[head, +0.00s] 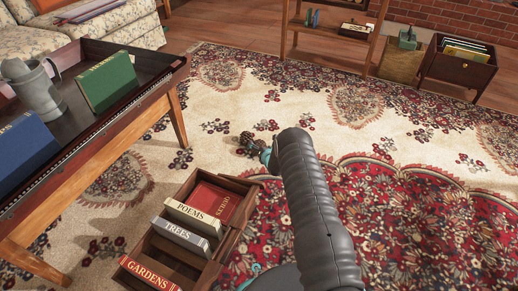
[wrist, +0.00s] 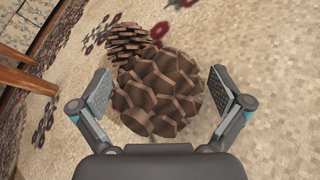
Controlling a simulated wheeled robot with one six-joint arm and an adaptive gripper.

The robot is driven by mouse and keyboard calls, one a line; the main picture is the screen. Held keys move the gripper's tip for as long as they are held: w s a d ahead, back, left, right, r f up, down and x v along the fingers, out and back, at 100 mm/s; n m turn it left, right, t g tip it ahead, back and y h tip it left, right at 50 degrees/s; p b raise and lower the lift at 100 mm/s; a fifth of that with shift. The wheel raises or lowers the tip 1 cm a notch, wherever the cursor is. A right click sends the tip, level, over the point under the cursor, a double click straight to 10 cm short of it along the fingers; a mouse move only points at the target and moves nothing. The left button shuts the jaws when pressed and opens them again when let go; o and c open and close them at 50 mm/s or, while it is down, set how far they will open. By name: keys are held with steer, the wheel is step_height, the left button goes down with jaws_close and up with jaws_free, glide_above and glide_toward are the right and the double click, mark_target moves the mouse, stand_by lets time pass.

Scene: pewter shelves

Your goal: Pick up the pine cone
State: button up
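A large brown pine cone (wrist: 160,92) with thick scales sits between the two fingers of my gripper (wrist: 160,80) in the wrist view. The fingers are spread, with a narrow gap on each side of the cone. A second brown cone-shaped thing (wrist: 128,40) shows just beyond it, up and left, partly overlapped by the near one. In the head view, a small brown cone shape (head: 247,139) lies on the rug at the end of my arm. My gripper (head: 264,153) is mostly hidden there behind my own arm.
A wooden crate (head: 243,186) with several books stands on the patterned rug (head: 330,135), left of my arm. A wooden table (head: 160,100) with books and a pewter tankard (head: 33,92) is at left. Shelves (head: 335,27) and boxes stand at the back. The rug beyond my gripper is clear.

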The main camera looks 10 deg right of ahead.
steer(key=c, duration=0.9)
